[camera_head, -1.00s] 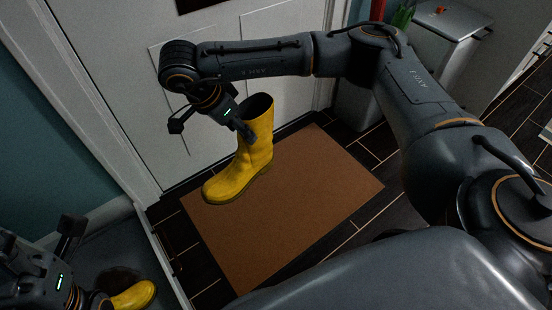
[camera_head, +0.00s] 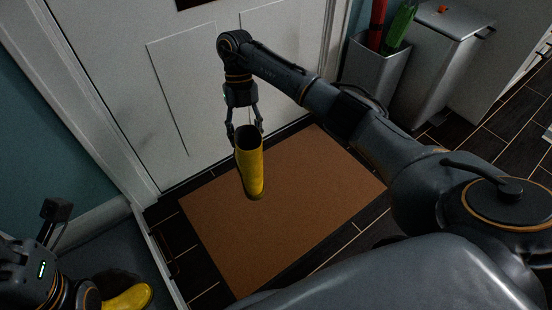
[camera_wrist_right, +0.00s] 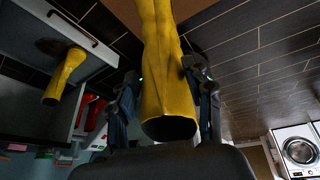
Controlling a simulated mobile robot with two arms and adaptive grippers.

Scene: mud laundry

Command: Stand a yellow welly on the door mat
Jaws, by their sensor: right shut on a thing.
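A yellow welly (camera_head: 250,172) is upright over the brown door mat (camera_head: 310,215), near its far left part, with its opening up and its toe towards me. My right gripper (camera_head: 246,132) is shut on its upper shaft, a finger on each side; the right wrist view shows the shaft (camera_wrist_right: 165,95) between the fingers. I cannot tell whether the sole touches the mat. My left gripper (camera_head: 58,212) is only partly visible.
A white door (camera_head: 135,85) stands close behind the mat. A grey bin (camera_head: 372,72) with red and green things in it and a taller grey bin (camera_head: 430,55) stand at the back right. Most of the mat is bare.

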